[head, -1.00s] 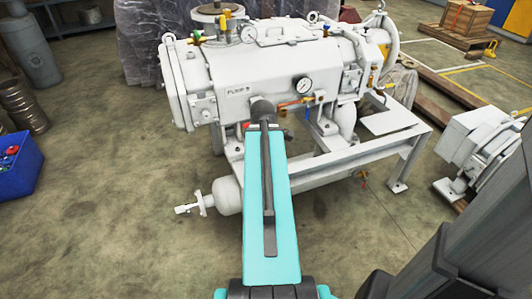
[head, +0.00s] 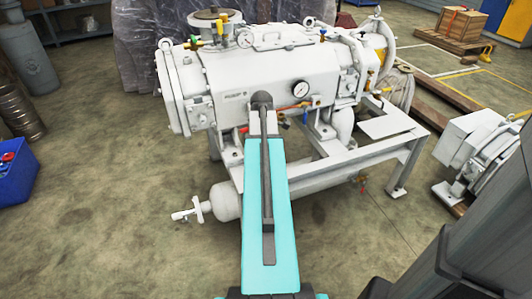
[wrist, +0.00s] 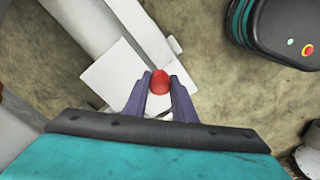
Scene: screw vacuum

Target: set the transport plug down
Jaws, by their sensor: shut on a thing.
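The transport plug (wrist: 160,85) shows in the wrist view as a small red rounded piece. My gripper (wrist: 160,79) has its two dark fingers shut on it, one on each side. The plug is above a white flat plate (wrist: 112,75) on pale frame members; I cannot tell how high, or whether it touches. In the head view my teal arm reaches toward the white vacuum pump (head: 270,65), and the gripper and plug are hidden behind it.
The pump stands on a white steel frame (head: 390,150), with a pressure gauge (head: 300,88) on its front. A blue crate (head: 15,172) is at the left, and a white motor unit (head: 475,150) at the right. Open concrete floor lies in front.

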